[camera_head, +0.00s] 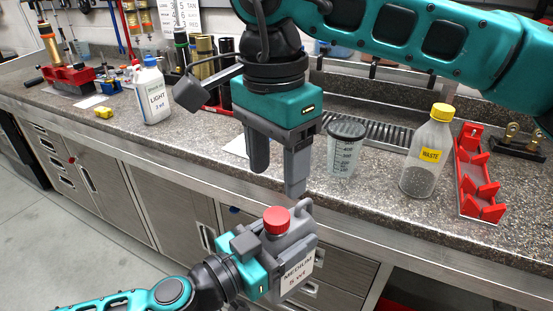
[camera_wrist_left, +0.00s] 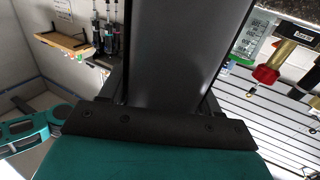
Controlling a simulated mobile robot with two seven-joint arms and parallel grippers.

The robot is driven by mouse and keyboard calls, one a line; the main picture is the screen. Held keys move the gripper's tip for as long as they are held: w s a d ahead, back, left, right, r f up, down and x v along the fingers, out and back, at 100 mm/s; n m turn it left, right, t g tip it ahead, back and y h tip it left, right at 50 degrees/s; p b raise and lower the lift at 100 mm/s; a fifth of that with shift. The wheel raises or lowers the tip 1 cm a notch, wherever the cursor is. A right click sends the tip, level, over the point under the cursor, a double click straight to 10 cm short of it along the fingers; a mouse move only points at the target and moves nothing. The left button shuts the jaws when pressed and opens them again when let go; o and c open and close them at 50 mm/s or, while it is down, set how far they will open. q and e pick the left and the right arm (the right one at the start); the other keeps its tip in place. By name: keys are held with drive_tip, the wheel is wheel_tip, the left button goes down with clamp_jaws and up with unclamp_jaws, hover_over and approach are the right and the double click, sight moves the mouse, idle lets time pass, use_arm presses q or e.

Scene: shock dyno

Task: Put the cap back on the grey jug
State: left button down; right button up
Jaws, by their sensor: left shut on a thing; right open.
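The grey jug (camera_head: 296,248), with a white "MEDIUM 5 wt" label, is held in front of the bench in the head view. The red cap (camera_head: 276,219) sits on top of the jug's neck; I cannot tell how tightly it is seated. My left gripper (camera_head: 256,246) is shut on the jug from its left side. A large dark grey surface, likely the jug (camera_wrist_left: 185,50), fills the middle of the left wrist view. My right gripper (camera_head: 277,180) is open and empty, fingers pointing down, a little above the cap.
The bench (camera_head: 360,205) runs behind the jug. On it stand a measuring cup (camera_head: 344,152), a waste bottle (camera_head: 425,160) with a yellow cap, a red rack (camera_head: 470,175) and a white "LIGHT" jug (camera_head: 151,95). Open space lies in front of the bench.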

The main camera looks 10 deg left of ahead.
sight(277, 215)
drive_tip(key=n, duration=0.4)
drive_tip(key=shift+r, duration=0.2)
drive_tip(key=shift+f, duration=0.1)
drive_tip(key=shift+f, duration=3.95)
